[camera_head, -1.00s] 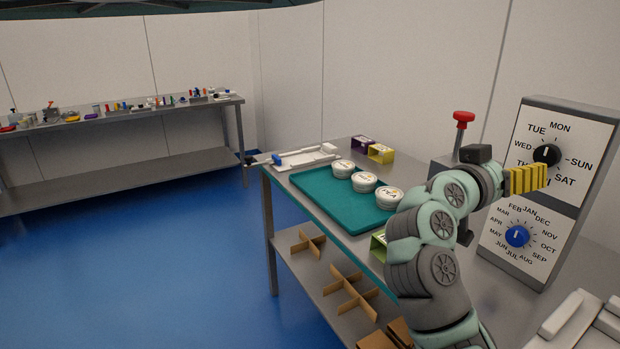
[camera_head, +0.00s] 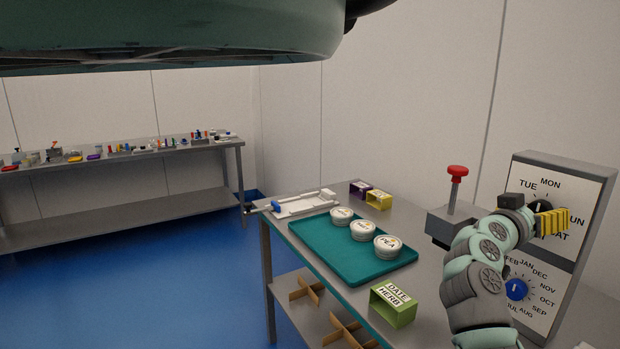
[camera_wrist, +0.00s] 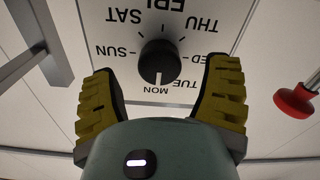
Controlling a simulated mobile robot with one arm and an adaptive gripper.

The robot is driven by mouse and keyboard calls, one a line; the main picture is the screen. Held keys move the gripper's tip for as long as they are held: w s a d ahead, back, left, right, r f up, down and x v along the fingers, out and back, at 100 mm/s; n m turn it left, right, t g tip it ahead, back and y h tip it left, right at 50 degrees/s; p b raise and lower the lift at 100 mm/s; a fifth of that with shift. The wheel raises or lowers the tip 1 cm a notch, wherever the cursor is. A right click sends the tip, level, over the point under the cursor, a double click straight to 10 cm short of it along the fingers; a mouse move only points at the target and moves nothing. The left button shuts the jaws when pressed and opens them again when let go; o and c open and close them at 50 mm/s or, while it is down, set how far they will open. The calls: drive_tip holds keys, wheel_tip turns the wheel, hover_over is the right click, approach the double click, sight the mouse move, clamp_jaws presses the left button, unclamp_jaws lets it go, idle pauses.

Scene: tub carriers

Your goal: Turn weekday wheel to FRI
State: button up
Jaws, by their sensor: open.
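The weekday wheel is a black round knob (camera_wrist: 160,62) on a white dial face with weekday names around it. In the wrist view the dial appears upside down, and the knob's white mark points at MON. FRI is at the top edge of that view, partly cut off. My gripper (camera_head: 553,222) is open in front of the dial; its yellow-padded fingers stand on either side of the knob in the wrist view, with gaps to it. I cannot tell the remaining depth. In the head view my gripper hides most of the knob.
Below the weekday dial is a month dial with a blue knob (camera_head: 516,289). A teal tray (camera_head: 338,262) with three labelled tubs and a green box (camera_head: 394,303) are on the table.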

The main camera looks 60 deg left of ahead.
sight(540, 211)
drive_tip(key=shift+w+d, duration=0.15)
drive_tip(key=shift+w, duration=1.35)
drive_tip(key=c, duration=1.2)
